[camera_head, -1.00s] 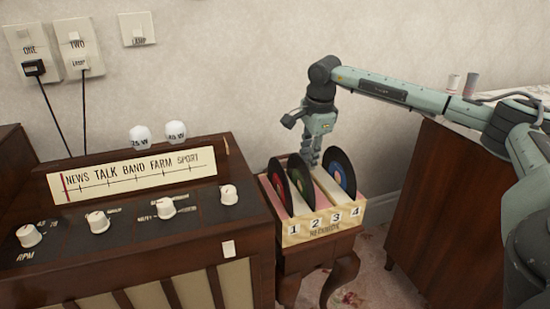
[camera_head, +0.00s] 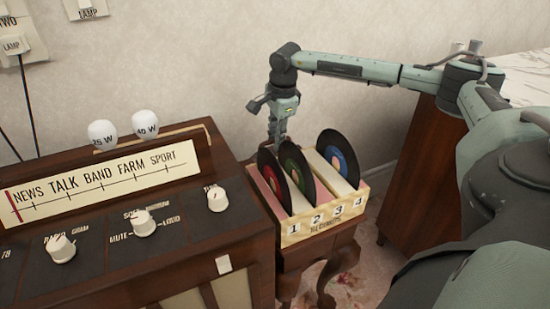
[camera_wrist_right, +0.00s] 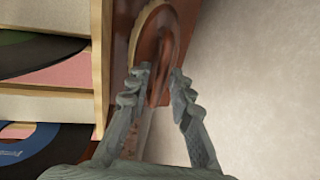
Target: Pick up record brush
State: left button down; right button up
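My right gripper (camera_head: 276,132) points down behind the record box (camera_head: 340,212), near its back left, at the wall side. In the right wrist view its two fingers (camera_wrist_right: 161,73) are apart, with a narrow gap between the tips. An oval brown piece with a tan rim (camera_wrist_right: 152,30) shows at and beyond the fingertips, beside the box; it may be the record brush, but I cannot tell for sure. Whether the fingers touch it is unclear. In the head view the records and box hide that spot. My left gripper is not in view.
The box has numbered slots and holds records, including a blue-labelled one (camera_head: 338,160). It stands on a small dark wooden table (camera_head: 320,262). A large radio (camera_head: 190,225) stands close on the left, a wooden cabinet (camera_head: 415,175) on the right. The wall (camera_head: 220,60) is close behind.

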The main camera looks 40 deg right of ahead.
jog(key=shift+w+f, duration=0.15)
jog(key=shift+f, duration=0.6)
jog(key=shift+c, duration=0.5)
grip_shut()
jog(key=shift+d, duration=0.1)
